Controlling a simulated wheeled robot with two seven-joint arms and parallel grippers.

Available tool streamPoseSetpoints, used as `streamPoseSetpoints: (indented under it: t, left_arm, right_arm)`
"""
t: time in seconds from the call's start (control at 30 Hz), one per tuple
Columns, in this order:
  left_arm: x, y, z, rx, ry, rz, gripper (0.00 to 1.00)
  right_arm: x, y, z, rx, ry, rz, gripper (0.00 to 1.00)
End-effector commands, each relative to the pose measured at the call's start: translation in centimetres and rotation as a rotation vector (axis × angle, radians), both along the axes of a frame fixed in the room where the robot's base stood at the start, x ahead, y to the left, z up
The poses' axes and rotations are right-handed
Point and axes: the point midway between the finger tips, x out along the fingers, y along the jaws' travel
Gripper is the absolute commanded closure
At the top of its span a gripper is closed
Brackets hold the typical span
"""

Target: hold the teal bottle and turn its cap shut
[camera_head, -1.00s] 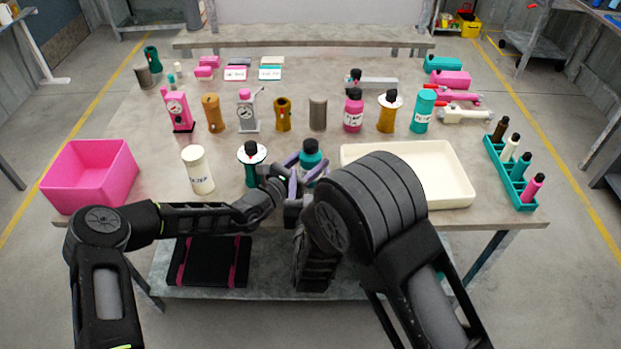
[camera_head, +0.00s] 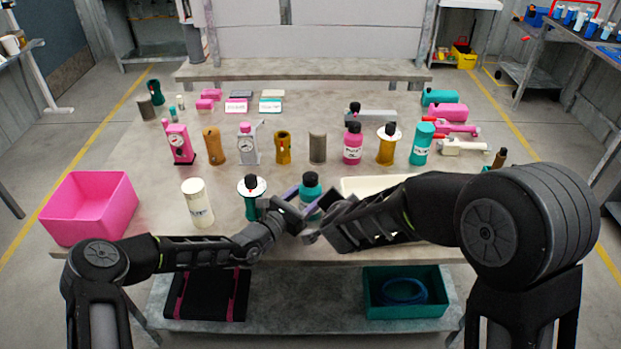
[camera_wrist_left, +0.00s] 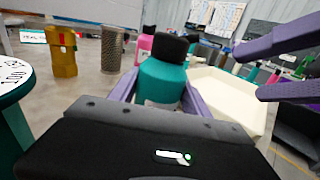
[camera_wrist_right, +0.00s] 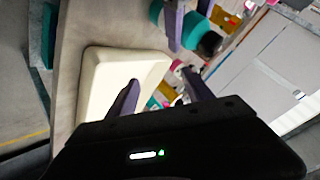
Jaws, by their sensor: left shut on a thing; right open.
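The teal bottle (camera_head: 310,190) has a black cap (camera_head: 310,178) on top and stands upright at the table's front edge. My left gripper (camera_head: 301,202) is shut around its body; in the left wrist view the bottle (camera_wrist_left: 162,84) sits between purple fingers, with its cap (camera_wrist_left: 166,47) clear above them. My right gripper is open and empty, close to the bottle's right; its purple fingers (camera_wrist_left: 275,66) show at the right of the left wrist view. In the right wrist view the black cap (camera_wrist_right: 209,43) lies beyond its fingertips (camera_wrist_right: 160,82), apart from them. The lower bottle is partly hidden.
A cream tray (camera_head: 368,184) lies just right of the bottle, partly behind my right arm. A green bottle with a white disc (camera_head: 251,190) and a white canister (camera_head: 197,203) stand close on the left. A pink bin (camera_head: 88,208) is farther left. Several bottles and pumps stand behind.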

Motion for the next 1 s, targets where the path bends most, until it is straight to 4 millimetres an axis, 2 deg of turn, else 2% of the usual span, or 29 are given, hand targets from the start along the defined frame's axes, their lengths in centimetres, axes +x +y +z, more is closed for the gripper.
streamPoseSetpoints:
  t: [0.07, 0.2, 0.3, 0.33, 0.43, 0.57, 0.7, 0.8, 0.9, 1.0]
  left_arm:
    - [0.0, 0.0, 0.0, 0.0, 0.0, 0.0, 1.0]
    - [0.0, 0.0, 0.0, 0.0, 0.0, 0.0, 1.0]
    - [0.0, 0.0, 0.0, 0.0, 0.0, 0.0, 1.0]
    - [0.0, 0.0, 0.0, 0.0, 0.0, 0.0, 1.0]
    - [0.0, 0.0, 0.0, -0.001, -0.001, 0.0, 1.0]
    - [0.0, 0.0, 0.1, -0.001, -0.001, 0.0, 1.0]
    - [0.0, 0.0, 0.0, 0.0, 0.0, 0.0, 1.0]
    - [0.0, 0.0, 0.0, 0.0, 0.0, 0.0, 1.0]
    - [0.0, 0.0, 0.0, 0.0, 0.0, -0.001, 1.0]
    - [0.0, 0.0, 0.0, 0.0, 0.0, -0.001, 1.0]
  right_arm:
    - [0.2, 0.3, 2.1, 0.214, 0.057, -0.028, 0.41]
    - [0.9, 2.4, 6.0, 0.589, 0.137, -0.022, 0.41]
    - [2.3, 3.8, 8.1, 0.838, 0.198, -0.003, 0.41]
    - [2.9, 4.2, 8.2, 0.908, 0.224, 0.002, 0.41]
    - [4.8, 5.0, 7.2, 1.138, 0.345, 0.006, 0.41]
    - [6.5, 4.4, 4.0, 1.427, 0.548, -0.014, 0.41]
    - [6.9, 1.7, 1.7, 1.699, 0.744, -0.035, 0.41]
    - [6.6, -0.7, 0.8, 1.843, 0.846, -0.04, 0.41]
    - [6.2, -2.6, 0.2, 1.933, 0.914, -0.036, 0.41]
    - [5.9, -3.6, 0.1, 1.979, 0.95, -0.032, 0.41]
